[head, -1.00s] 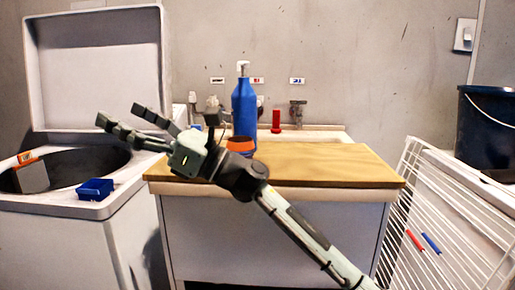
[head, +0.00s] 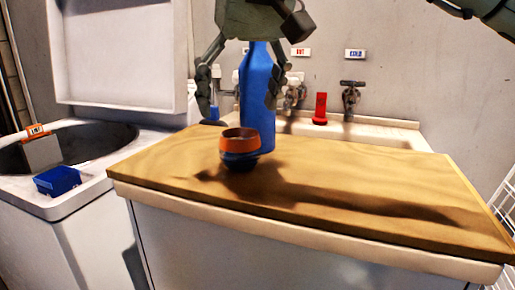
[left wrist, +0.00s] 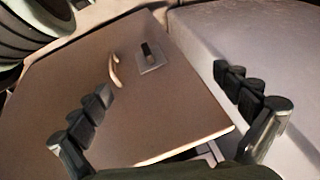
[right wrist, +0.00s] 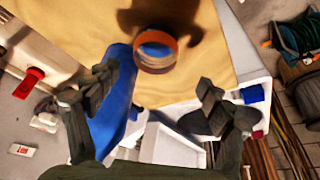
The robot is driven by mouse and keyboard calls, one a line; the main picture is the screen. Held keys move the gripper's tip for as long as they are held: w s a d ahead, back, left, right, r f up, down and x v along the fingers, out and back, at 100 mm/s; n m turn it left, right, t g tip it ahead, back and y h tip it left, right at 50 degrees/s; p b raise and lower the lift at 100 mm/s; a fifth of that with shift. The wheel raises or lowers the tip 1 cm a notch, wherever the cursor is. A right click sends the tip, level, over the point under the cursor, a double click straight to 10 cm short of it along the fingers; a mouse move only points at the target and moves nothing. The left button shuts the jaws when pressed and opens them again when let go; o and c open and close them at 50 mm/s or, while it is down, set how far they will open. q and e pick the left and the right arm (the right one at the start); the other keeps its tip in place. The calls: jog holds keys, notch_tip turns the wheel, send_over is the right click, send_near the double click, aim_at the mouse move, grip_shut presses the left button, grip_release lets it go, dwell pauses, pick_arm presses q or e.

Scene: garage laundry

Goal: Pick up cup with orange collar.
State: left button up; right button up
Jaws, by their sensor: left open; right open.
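The cup with the orange collar (head: 240,144) stands upright on the wooden worktop (head: 330,190), near its left part. It is dark blue below the collar. In the right wrist view the cup (right wrist: 157,52) is seen from above, just beyond my fingertips. My right gripper (head: 238,98) is open, points down and hangs above the cup, apart from it. My left gripper (left wrist: 165,82) is open and empty, away from the cup, before a brown panel with a handle.
A tall blue bottle (head: 257,95) stands close behind the cup, beside my right fingers. A red object (head: 320,108) and taps (head: 351,98) are at the sink behind. An open washer with a blue box (head: 57,181) is at left. The worktop's right side is clear.

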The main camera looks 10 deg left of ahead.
aim_at(240, 137)
jog(key=shift+x, duration=1.2)
jog(key=x, duration=0.2)
jog(key=d+x, duration=0.1)
jog(key=x, duration=0.1)
jog(key=shift+f, duration=0.2)
jog(key=shift+w+a+f, duration=0.15)
jog(key=shift+w+f, duration=0.1)
jog(key=shift+f, duration=0.15)
pick_arm(q)
jog(key=shift+w+d+r+t, duration=0.1)
jog(key=shift+w+d+t, duration=0.25)
jog(key=shift+w, duration=0.25)
jog(key=shift+w+d+r+t, duration=0.1)
jog(key=shift+w+d+t, duration=0.25)
jog(key=shift+w, duration=0.2)
pick_arm(e)
jog(key=shift+c, duration=0.5)
jog(key=c, duration=0.9)
